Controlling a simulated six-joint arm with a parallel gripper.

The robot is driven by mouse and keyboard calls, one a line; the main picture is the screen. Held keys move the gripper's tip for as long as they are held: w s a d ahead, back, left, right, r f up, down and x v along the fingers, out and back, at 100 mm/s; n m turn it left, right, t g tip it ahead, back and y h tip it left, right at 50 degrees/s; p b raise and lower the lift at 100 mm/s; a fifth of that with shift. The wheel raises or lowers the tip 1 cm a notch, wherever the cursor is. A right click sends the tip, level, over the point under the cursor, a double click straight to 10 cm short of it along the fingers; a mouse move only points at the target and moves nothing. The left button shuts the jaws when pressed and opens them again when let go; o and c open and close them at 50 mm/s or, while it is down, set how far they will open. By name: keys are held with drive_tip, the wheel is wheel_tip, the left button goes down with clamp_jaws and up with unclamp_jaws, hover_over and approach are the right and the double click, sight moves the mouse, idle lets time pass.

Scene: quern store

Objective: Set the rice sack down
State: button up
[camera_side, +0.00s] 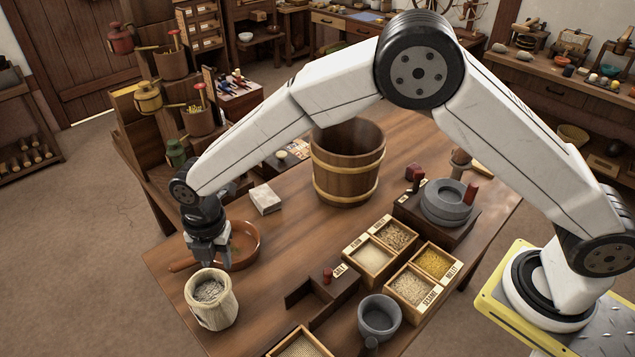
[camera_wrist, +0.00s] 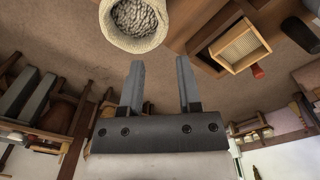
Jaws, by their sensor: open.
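The rice sack (camera_side: 212,306) is a cream cloth bag with an open top and greyish grain inside. It stands upright near the front left edge of the wooden table. It also shows at the top of the wrist view (camera_wrist: 106,30), cut off by the frame edge. My gripper (camera_side: 214,262) is just above and behind the sack in the side view, pointing down. In the wrist view its two fingers (camera_wrist: 160,82) are spread with nothing between them, and the sack lies beyond the fingertips, apart from them.
A brown pan (camera_side: 247,262) with a handle lies just behind my gripper. A wooden bucket (camera_side: 325,186), a white block (camera_side: 265,199), divided grain boxes (camera_side: 378,270), a grey mortar (camera_side: 379,317) and a stone quern (camera_side: 447,205) stand further right. The table's middle has bare wood.

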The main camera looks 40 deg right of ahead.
drive_tip(key=shift+r, duration=1.15)
drive_tip(key=shift+d, duration=0.1)
drive_tip(key=s+d+r+m+t, duration=0.1)
drive_tip(key=s+d+r+m, duration=0.1)
drive_tip(key=d+m, duration=0.6)
drive_tip(key=s+d+r+m, duration=0.25)
drive_tip(key=d+m, duration=0.25)
drive_tip(key=d, duration=0.5)
drive_tip(key=s+d+m+t, duration=0.1)
drive_tip(key=s+d+m, duration=1.1)
drive_tip(key=m, duration=0.1)
drive_tip(key=shift+m+t, duration=0.3)
